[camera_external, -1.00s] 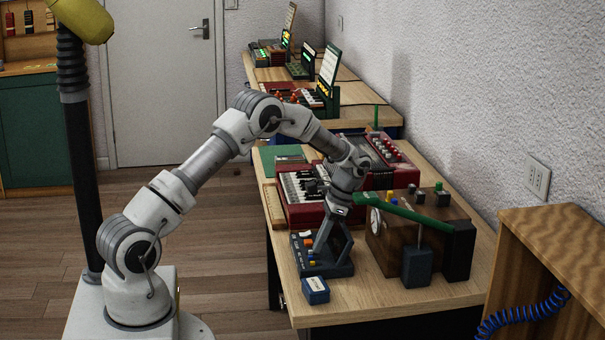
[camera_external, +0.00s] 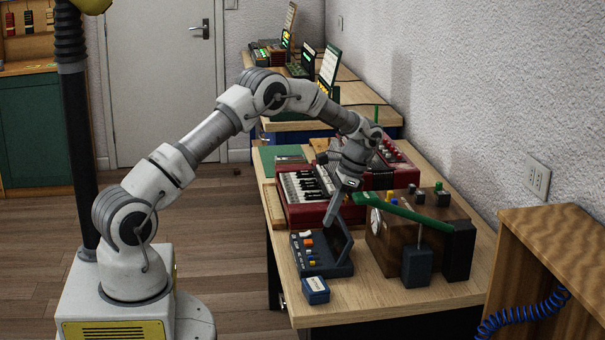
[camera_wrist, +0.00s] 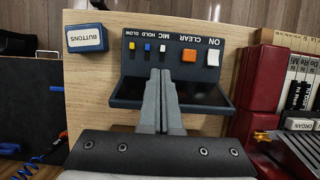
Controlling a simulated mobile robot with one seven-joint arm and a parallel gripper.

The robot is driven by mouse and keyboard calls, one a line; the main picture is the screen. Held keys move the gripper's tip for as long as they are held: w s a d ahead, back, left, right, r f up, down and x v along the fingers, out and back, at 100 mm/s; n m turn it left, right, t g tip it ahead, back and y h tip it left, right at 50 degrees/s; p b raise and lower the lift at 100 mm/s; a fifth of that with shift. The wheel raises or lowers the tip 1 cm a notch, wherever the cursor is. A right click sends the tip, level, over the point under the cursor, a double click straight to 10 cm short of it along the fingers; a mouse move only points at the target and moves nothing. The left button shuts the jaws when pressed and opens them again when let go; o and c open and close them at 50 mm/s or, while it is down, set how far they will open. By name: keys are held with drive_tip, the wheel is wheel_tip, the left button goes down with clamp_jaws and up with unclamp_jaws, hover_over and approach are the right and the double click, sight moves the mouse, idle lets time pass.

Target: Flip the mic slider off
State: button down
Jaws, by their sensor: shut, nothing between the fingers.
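The dark control panel (camera_external: 338,268) lies on the wooden bench in the external view, and its labelled face (camera_wrist: 122,60) shows upside down in the wrist view. The small white mic slider (camera_wrist: 163,48) sits beside the MIC label, between the blue HOLD slider (camera_wrist: 147,47) and the orange CLEAR button (camera_wrist: 190,55). I cannot tell whether it is on or off. My gripper (camera_wrist: 161,73) is shut and empty, its tips in line with the mic slider in the wrist view. In the external view my gripper (camera_external: 331,222) is above the panel's far edge, apparently apart from it.
A blue box labelled BUTTONS (camera_external: 316,291) stands beside the panel. A red keyboard (camera_external: 303,212) lies behind it. A wooden box (camera_external: 395,247) with a green bar (camera_external: 412,213) stands close on the right. Bare bench (camera_external: 370,297) shows in front.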

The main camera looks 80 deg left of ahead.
drive_tip(key=shift+p+v, duration=0.5)
drive_tip(key=shift+v, duration=0.65)
drive_tip(key=d+r+t, duration=0.2)
drive_tip(key=d+r, duration=0.7)
drive_tip(key=r, duration=0.4)
drive_tip(key=s+d+r+t+y, duration=0.1)
drive_tip(key=s+d+r+t, duration=0.2)
drive_tip(key=s+d+r, duration=0.45)
drive_tip(key=s+d+r+t, duration=0.2)
drive_tip(key=s+d+r, duration=0.3)
drive_tip(key=d, duration=0.5)
drive_tip(key=s+d+f+t+h, duration=0.1)
drive_tip(key=s+d+t, duration=0.2)
drive_tip(key=s+d, duration=0.5)
wheel_tip(320, 180, down, 29)
drive_tip(key=s+a+b, duration=0.2)
drive_tip(key=b, duration=2.6)
drive_tip(key=shift+b, duration=0.35)
